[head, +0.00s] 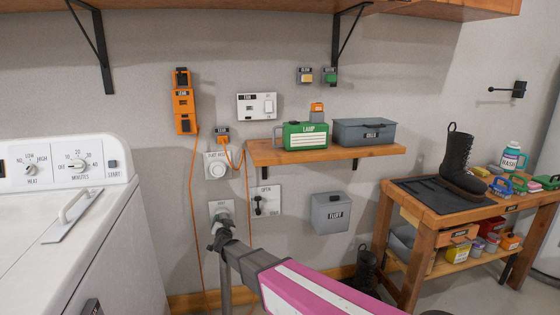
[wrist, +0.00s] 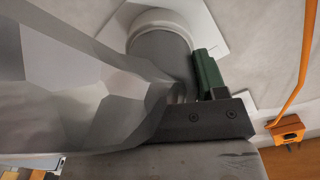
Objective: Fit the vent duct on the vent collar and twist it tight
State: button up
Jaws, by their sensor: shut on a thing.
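The vent collar (head: 221,207) stands out from a pale wall plate, low on the wall right of the dryer. In the wrist view it is a white ring (wrist: 158,18) on the plate. My gripper (head: 221,234) is shut on the vent duct (wrist: 70,85), just in front of the collar. The duct is silver and faceted and fills the left of the wrist view. A grey cylindrical end (wrist: 160,58) meets the white ring, its axis roughly square to the plate. A green finger pad lies beside it; the other finger is hidden. I cannot tell how tightly the parts are joined.
The white dryer (head: 100,230) stands at left. A round-knobbed plate (head: 217,167) and a lever plate (head: 265,201) are close by. An orange cord (head: 194,220) hangs left of the collar. A shelf (head: 325,151) and workbench (head: 465,215) are at right.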

jog(key=m, duration=0.6)
jog(key=shift+w, duration=0.25)
jog(key=m, duration=0.6)
jog(key=o, duration=1.2)
jog(key=shift+s, duration=0.1)
jog(key=v, duration=0.9)
jog(key=shift+s, duration=0.1)
